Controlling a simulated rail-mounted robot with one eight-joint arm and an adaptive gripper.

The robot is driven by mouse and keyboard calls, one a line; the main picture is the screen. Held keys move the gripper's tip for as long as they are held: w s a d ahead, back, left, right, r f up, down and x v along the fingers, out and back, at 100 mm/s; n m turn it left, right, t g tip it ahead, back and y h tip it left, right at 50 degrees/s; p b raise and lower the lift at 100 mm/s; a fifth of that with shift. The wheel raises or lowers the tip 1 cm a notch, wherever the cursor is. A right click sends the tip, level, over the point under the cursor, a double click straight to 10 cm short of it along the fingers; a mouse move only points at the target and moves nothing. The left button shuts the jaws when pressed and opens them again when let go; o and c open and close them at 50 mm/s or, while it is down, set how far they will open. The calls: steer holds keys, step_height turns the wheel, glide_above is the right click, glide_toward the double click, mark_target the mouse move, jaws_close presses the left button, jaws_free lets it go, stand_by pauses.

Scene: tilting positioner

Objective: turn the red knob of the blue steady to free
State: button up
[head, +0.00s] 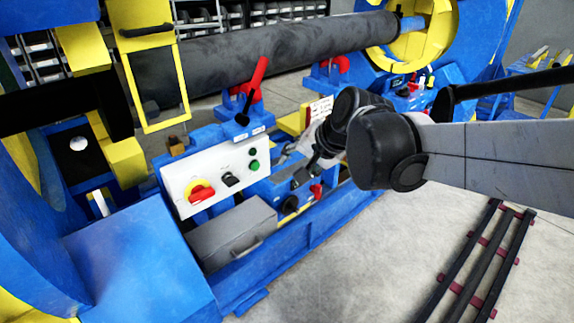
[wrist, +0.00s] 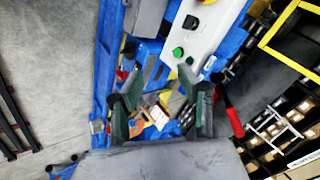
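A small red patch (wrist: 121,75), likely this knob, shows beside the left finger in the wrist view. Its pointer position is too small to read. A longer red lever (head: 257,78) rises from the blue frame behind; it also shows right of the right finger in the wrist view (wrist: 234,122). In the wrist view my gripper (wrist: 160,82) has its dark fingers apart, with nothing visibly held between them.
A white control panel (head: 215,168) with a red-yellow switch, a black selector and green buttons stands left of my gripper. A grey box (head: 232,232) lies below it. A long dark pipe (head: 270,50) runs behind. Floor (head: 370,265) is clear at front right, beside rails (head: 470,265).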

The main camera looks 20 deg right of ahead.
mark_target(321, 189)
steer(key=w+d+f+m+t+y+b, duration=0.1)
steer(key=w+d+f+m+b, duration=0.1)
steer(key=w+d+f+m, duration=0.35)
steer(key=w+d+f+m+t+y+b, duration=0.1)
steer(key=w+d+f+m+b, duration=0.15)
steer(key=w+f, duration=0.55)
steer(key=w+d+f+m+t+y+b, duration=0.15)
steer(key=w+d+f+m, duration=0.3)
steer(key=w, duration=0.55)
steer(key=d+f+m+t+b, duration=0.2)
steer(key=d+f+m, duration=0.3)
steer(key=f, duration=0.4)
steer(key=w+d+f+m+t+b, duration=0.1)
steer(key=d+f+m+t+b, duration=0.15)
steer(key=d+f, duration=0.55)
steer(key=d+f+m+t+b, duration=0.15)
steer(key=d+f+m, duration=0.3)
steer(key=f, duration=0.55)
steer(key=shift+n+g+y, duration=0.25)
steer(key=shift+n+y, duration=0.1)
steer(key=b+x, duration=0.1)
steer(key=x, duration=0.3)
steer(key=b+x, duration=0.1)
steer(key=x, duration=0.4)
steer(key=b+x, duration=0.1)
steer(key=x, duration=0.3)
steer(key=shift+w+d+f+b, duration=0.1)
steer(key=shift+w+d+b, duration=0.1)
steer(key=shift+w+b, duration=0.15)
jaws_close()
